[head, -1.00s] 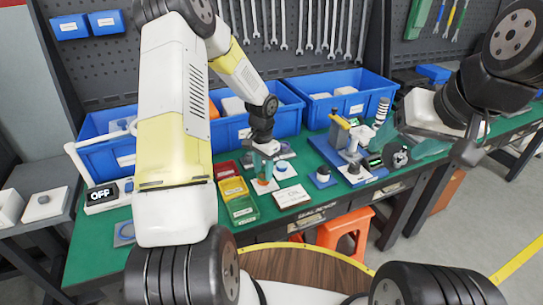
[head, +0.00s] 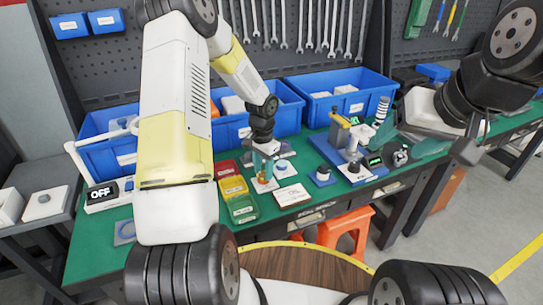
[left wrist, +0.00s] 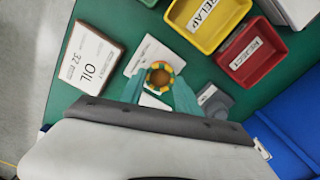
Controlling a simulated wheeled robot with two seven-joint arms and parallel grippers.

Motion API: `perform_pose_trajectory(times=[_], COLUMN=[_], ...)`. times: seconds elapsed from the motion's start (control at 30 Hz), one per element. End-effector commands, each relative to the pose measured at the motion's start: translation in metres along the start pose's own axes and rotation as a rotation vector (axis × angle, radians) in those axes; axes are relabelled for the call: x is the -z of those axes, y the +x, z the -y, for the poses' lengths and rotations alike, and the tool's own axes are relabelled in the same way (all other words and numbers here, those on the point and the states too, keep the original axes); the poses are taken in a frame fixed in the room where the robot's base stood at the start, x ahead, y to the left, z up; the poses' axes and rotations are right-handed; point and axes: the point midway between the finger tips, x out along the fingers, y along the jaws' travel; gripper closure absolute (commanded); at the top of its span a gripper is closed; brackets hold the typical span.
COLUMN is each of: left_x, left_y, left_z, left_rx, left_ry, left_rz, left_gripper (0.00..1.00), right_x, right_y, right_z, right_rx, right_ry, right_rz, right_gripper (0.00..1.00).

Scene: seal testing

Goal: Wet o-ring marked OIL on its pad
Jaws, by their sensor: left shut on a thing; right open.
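My left gripper (head: 264,166) is low over the green bench, shut on a small ring (left wrist: 160,76) with yellow and green marks and an orange-brown middle. Its teal fingers (left wrist: 159,92) stand either side of the ring in the left wrist view. A white plate (left wrist: 150,53) shows beneath and beside them; I cannot tell whether the ring touches it. A white card marked OIL (head: 292,195) lies right of the gripper; it also reads OIL 32 in the left wrist view (left wrist: 90,58). My right gripper (head: 408,143) is open at the right.
Red, yellow and green trays (head: 234,187) stand left of the left gripper. A blue-based test rig (head: 352,162) stands to the right. Blue bins (head: 340,100) line the back. A device reading OFF (head: 102,193) is at the left.

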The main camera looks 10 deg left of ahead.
Motion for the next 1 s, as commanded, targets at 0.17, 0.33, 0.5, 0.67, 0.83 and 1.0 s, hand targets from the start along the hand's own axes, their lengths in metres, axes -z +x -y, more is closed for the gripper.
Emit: perform_pose_trajectory(times=[0.17,0.33,0.5,0.67,0.83,1.0], left_x=[0.0,0.0,0.0,0.0,0.0,0.0], left_y=[0.001,0.0,-0.009,-0.02,-0.032,-0.044], left_z=[0.0,0.0,0.0,0.0,0.0,0.001], left_rx=[-0.001,-0.001,0.0,0.0,0.0,0.001], left_ry=[0.0,-0.001,-0.002,-0.002,-0.001,-0.002], left_rz=[0.0,0.0,-0.001,-0.001,-0.001,-0.001], left_gripper=[0.83,0.83,0.83,0.83,0.83,0.83], right_x=[0.0,0.0,0.0,0.0,0.0,0.0], right_y=[0.0,0.0,0.0,0.0,0.0,0.0], right_z=[0.0,0.0,0.0,0.0,0.0,0.0], right_rx=[0.0,0.0,0.0,0.0,0.0,0.0], right_ry=[0.0,0.0,0.0,0.0,0.0,0.0], right_rz=[0.0,0.0,0.0,0.0,0.0,0.0], right_gripper=[0.33,0.33,0.33,0.33,0.33,0.33])
